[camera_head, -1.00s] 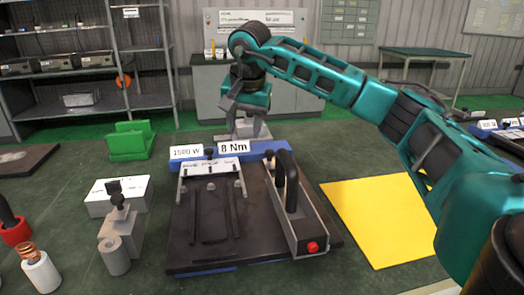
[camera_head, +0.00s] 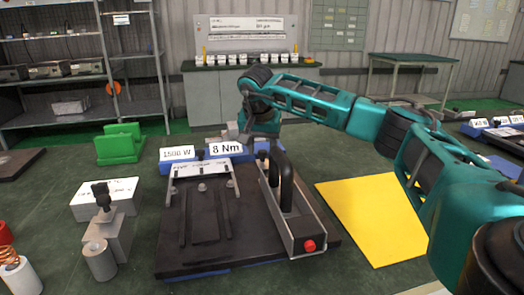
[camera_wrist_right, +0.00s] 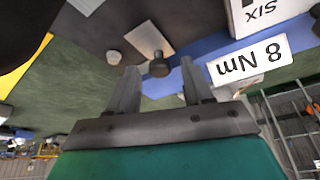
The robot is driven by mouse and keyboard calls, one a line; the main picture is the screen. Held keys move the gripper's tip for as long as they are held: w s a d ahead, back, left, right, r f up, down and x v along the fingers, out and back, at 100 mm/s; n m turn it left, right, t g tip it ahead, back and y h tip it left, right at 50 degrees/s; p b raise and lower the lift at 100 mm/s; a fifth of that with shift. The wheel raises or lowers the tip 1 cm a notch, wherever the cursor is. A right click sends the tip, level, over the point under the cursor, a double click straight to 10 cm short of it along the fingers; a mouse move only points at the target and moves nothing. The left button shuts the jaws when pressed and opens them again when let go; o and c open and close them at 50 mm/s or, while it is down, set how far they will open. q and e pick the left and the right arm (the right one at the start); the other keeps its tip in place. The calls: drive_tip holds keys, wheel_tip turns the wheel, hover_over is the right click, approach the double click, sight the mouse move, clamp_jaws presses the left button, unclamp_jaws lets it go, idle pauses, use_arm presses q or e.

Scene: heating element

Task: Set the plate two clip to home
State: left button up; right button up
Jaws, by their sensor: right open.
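The dark fixture plate (camera_head: 170,262) lies on the bench with a blue strip (camera_head: 180,167) along its far edge. The strip carries labels "1500 W" and "8 Nm" (camera_head: 226,148). A dark-knobbed clip stands at the strip right of that label; its knob (camera_wrist_right: 158,66) and flat silver plate (camera_wrist_right: 150,40) show in the right wrist view. I cannot read which plate number it bears. My right gripper (camera_head: 236,134) is open just behind the label. In the wrist view, its fingers (camera_wrist_right: 160,75) point toward the knob, one on each side; contact cannot be told. My left gripper is out of view.
A black-handled metal bar (camera_head: 290,215) with a red button stands on the fixture's right side. A yellow sheet (camera_head: 375,220) lies to the right. A green block (camera_head: 119,145), a grey clamp (camera_head: 108,225) and a coil post (camera_head: 15,272) stand on the left.

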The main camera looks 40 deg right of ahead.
drive_tip(key=shift+d+f, duration=0.1)
drive_tip(key=shift+f, duration=0.2)
drive_tip(key=shift+c, duration=0.5)
clamp_jaws()
